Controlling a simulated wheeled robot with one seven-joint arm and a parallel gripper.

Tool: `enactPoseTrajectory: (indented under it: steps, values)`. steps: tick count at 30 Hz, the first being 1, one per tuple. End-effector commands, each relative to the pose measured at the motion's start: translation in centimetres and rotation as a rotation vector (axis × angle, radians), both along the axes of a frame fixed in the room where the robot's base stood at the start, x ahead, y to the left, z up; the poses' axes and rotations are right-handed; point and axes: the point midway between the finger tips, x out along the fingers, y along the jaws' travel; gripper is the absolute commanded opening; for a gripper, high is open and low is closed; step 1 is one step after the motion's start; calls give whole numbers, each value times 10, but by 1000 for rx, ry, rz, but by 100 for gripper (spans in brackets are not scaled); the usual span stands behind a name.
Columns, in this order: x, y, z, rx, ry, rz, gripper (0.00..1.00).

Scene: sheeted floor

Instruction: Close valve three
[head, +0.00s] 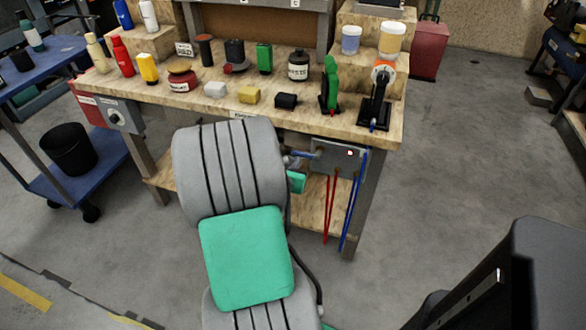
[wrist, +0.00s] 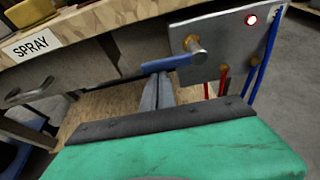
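A grey metal panel (head: 338,155) hangs under the right end of the workbench, with a small red light on it. In the wrist view the panel (wrist: 226,42) carries a metal stub (wrist: 195,50) and a blue lever (wrist: 180,62) lying nearly level, a little tilted. No valve number is readable. My gripper (wrist: 159,76) has its two grey fingers together, with their tips right at the lever's underside; I cannot tell whether they touch it. In the head view my green and grey arm hides most of the gripper.
Red hoses (head: 327,212) and blue hoses (head: 352,210) hang below the panel. The bench top (head: 215,110) above holds bottles, jars and small blocks. A table leg (head: 364,205) stands to the right. A blue cart (head: 82,180) is at left.

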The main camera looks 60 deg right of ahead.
Motion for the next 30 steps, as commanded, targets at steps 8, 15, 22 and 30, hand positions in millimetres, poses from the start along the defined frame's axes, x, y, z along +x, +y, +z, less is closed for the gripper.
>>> enactPoseTrajectory:
  steps: [8, 15, 22, 30]
  values:
    - [5, 26, -24, 0, -3, 16, 0]
    - [-6, 81, -9, 8, 1, 15, 0]
    - [-11, 96, -5, 8, 1, 7, 0]
    - [48, 144, 37, 370, -570, -236, 0]
